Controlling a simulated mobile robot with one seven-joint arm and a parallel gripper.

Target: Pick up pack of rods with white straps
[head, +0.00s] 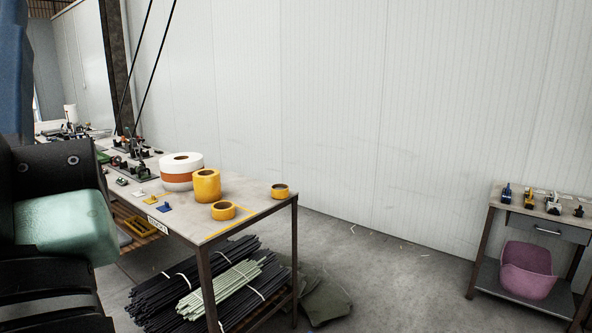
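Under the table on the left, long thin rods lie in bundles low down, near floor level. A pack of pale green rods (222,287) lies among packs of dark rods (158,297). White straps (181,278) cross the bundles at several places; which strap belongs to which pack is hard to tell. The front table leg hides part of the rods. Dark and blue parts at the left edge look like my own arm. My gripper cannot be made out in this view.
The table (262,208) holds a white and orange roll (181,160), yellow rolls (206,185) and small tools. A dark cloth-like heap (325,300) lies beside it. A side table (483,245) with a pink basket (528,270) stands right. The floor between is mostly clear.

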